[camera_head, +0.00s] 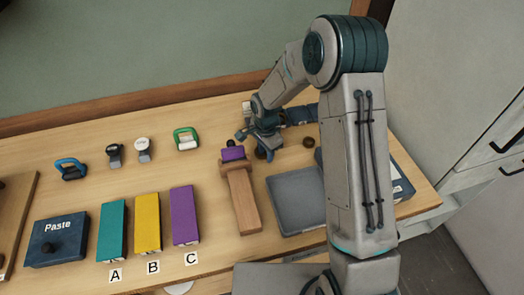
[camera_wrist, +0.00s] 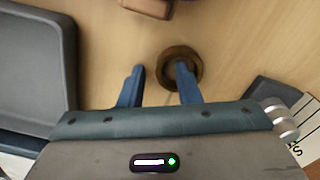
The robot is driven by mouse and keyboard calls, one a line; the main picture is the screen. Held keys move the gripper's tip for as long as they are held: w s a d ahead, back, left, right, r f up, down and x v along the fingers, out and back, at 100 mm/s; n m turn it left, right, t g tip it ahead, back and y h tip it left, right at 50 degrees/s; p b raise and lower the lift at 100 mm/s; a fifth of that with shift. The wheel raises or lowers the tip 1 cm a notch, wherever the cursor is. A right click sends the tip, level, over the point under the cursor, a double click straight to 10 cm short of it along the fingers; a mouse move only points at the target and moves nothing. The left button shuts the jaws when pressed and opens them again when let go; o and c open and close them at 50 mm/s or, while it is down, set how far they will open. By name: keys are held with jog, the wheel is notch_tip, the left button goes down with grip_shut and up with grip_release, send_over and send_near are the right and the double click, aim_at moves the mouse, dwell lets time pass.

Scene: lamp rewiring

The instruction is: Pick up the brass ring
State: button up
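The brass ring (camera_wrist: 198,66) lies on the wooden table in the wrist view, dark and round with an open middle.
A grey tray (camera_head: 285,206) lies in front of my arm. A wooden stand (camera_head: 243,203) with a purple block is left of it. A small brown round thing (camera_head: 308,142) lies right of my gripper.

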grip_shut()
jog(key=shift+r, duration=0.15)
